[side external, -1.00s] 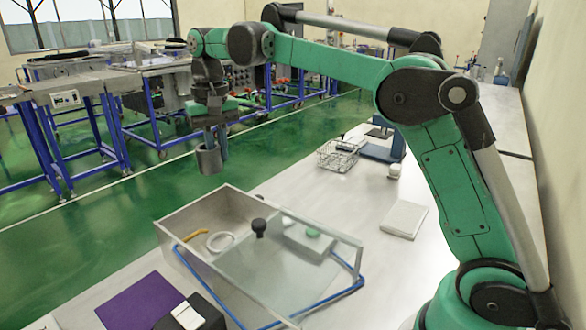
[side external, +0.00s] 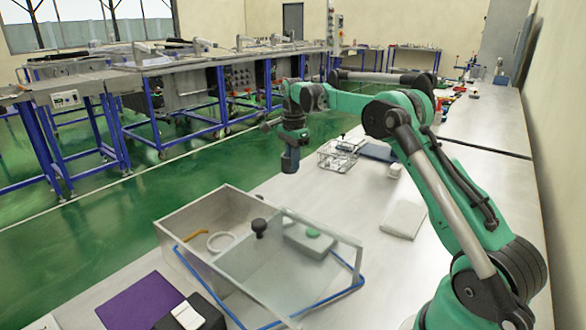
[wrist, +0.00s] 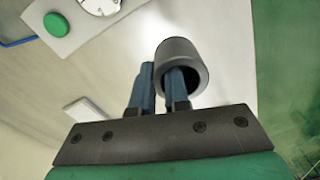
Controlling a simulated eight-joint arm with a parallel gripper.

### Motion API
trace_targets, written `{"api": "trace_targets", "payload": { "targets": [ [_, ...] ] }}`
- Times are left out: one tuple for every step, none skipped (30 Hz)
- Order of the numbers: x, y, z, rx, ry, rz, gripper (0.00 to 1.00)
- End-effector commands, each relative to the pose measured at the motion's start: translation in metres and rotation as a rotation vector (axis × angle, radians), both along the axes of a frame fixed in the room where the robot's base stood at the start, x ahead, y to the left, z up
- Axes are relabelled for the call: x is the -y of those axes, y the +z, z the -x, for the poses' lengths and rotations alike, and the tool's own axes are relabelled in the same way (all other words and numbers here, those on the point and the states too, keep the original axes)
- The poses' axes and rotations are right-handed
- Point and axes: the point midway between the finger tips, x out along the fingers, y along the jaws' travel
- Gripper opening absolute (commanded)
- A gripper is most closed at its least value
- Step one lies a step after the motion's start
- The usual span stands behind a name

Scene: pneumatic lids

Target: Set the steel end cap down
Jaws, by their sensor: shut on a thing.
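The steel end cap (wrist: 183,50) is a grey hollow cylinder in the wrist view, with its open end facing my gripper (wrist: 163,78). My gripper is shut on the cap's wall: one blue finger reaches into the opening and the other lies outside it on the left. In the side view, my gripper (side external: 290,160) hangs pointing down, in the air, near the bench's left edge, behind the open clear-walled box (side external: 205,262). The cap is small and dark there and hard to separate from the fingers.
A wire basket (side external: 338,155) stands behind my gripper. A pale pad (side external: 404,219) lies right. A purple mat (side external: 140,300) lies in front.

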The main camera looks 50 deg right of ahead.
Motion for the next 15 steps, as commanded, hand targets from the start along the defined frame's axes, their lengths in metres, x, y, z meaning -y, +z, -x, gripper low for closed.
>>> {"api": "trace_targets", "payload": {
  "targets": [
    [0.007, -0.005, 0.003, 0.0, -0.049, 0.0, 0.0],
    [0.01, -0.009, 0.004, 0.0, -0.069, 0.0, 0.0],
    [0.012, -0.015, 0.005, 0.0, -0.09, 0.0, 0.0],
    [0.014, -0.021, 0.005, 0.0, -0.099, 0.0, 0.0],
    [0.014, -0.026, 0.006, 0.0, -0.105, 0.0, 0.0],
    [0.014, -0.034, 0.006, 0.0, -0.109, 0.0, 0.0],
    [0.014, -0.039, 0.006, 0.0, -0.109, 0.0, 0.0],
    [0.014, -0.043, 0.006, 0.0, -0.109, 0.0, 0.0],
    [0.014, -0.048, 0.006, 0.0, -0.107, 0.0, 0.0],
    [0.014, -0.051, 0.006, 0.0, -0.107, 0.0, 0.0],
    [0.014, -0.054, 0.006, 0.0, -0.106, 0.0, 0.0],
    [0.014, -0.059, 0.006, 0.0, -0.106, 0.0, 0.0],
    [0.014, -0.063, 0.006, 0.0, -0.105, 0.0, 0.0],
    [0.014, -0.068, 0.006, 0.0, -0.105, 0.0, 0.0],
    [0.014, -0.074, 0.006, 0.0, -0.105, 0.0, 0.0]
  ]
}}
